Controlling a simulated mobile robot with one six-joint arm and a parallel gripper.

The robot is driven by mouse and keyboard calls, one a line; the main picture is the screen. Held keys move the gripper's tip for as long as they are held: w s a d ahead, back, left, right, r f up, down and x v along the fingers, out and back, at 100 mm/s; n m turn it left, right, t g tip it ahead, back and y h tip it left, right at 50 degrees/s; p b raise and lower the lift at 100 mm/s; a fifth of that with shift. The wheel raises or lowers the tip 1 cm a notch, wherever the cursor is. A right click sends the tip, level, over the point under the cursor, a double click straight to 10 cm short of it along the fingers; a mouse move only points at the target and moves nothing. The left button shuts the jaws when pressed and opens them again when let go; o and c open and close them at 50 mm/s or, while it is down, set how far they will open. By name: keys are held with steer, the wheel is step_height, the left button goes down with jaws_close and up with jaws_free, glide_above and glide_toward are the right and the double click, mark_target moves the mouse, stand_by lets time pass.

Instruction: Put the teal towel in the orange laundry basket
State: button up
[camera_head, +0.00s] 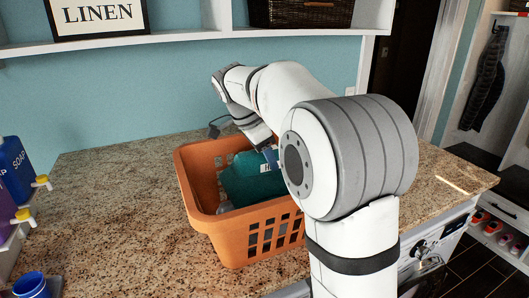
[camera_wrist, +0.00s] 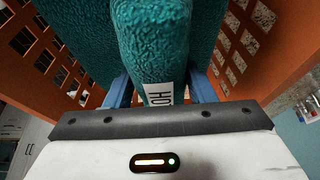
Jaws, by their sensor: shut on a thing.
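The orange laundry basket (camera_head: 238,219) stands on the granite counter, with slotted sides. The teal towel (camera_head: 252,180) is inside the basket's opening, below its far rim. In the wrist view the towel (camera_wrist: 155,45) lies between the blue fingers of my gripper (camera_wrist: 155,92), which is shut on it, and a white tag with letters shows there. The basket's orange walls (camera_wrist: 275,45) are on both sides of the towel in that view. In the head view my arm covers the right part of the basket and most of the gripper. Whether the towel touches the basket floor is hidden.
The granite counter (camera_head: 115,215) is mostly clear left of the basket. Soap bottles (camera_head: 14,165) and a blue cup (camera_head: 31,286) are at the left edge. A white shelf (camera_head: 180,39) with a LINEN sign (camera_head: 98,14) and a dark woven basket (camera_head: 300,12) hangs above.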

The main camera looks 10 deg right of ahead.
steer(key=o, duration=1.6)
steer(key=p+v, duration=0.3)
steer(key=v, duration=0.4)
steer(key=shift+a+r+p, duration=0.2)
steer(key=shift+r+p, duration=0.15)
steer(key=shift+p, duration=0.05)
step_height(320, 180, up, 12)
steer(key=shift+s+r, duration=0.1)
